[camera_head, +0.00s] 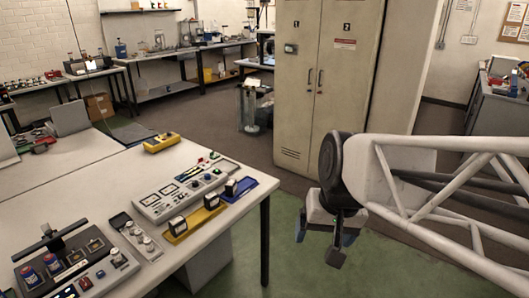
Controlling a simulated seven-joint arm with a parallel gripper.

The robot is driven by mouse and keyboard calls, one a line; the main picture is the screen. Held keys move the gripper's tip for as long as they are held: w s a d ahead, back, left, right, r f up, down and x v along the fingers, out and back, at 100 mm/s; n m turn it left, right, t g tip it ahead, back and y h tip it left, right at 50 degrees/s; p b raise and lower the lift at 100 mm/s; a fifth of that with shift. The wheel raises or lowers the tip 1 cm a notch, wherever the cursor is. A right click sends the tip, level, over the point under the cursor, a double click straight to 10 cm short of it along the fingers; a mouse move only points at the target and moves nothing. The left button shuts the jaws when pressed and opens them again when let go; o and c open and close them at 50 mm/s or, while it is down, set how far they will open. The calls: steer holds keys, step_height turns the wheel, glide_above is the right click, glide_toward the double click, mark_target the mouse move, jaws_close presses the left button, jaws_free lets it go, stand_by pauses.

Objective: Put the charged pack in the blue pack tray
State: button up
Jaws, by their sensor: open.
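The blue pack tray (245,191) lies near the right edge of the white table. A dark pack with a light top (231,187) stands at its left part. A yellow tray (195,226) lies just in front of it, with one pack (178,227) near its left end and another pack (211,201) near its right end. I cannot tell which pack is charged. My gripper (320,243) hangs to the right of the table, over the green floor, pointing down. It is open and empty, clear of all packs.
A grey panel with meters and knobs (160,206) lies behind the yellow tray. A narrow box with knobs (136,236) and a dark-topped console (72,262) stand to the left. A yellow device (162,143) sits at the table's back edge. A tall cabinet (325,75) stands behind my gripper.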

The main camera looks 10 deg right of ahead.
steer(key=shift+n+t+h, duration=0.3)
steer(key=shift+n+h, duration=0.4)
steer(key=shift+n, duration=0.2)
steer(key=s, duration=0.1)
steer(key=s+d, duration=0.1)
steer(key=s, duration=0.2)
steer(key=shift+s+d+f, duration=0.25)
steer(key=shift+s+d, duration=0.15)
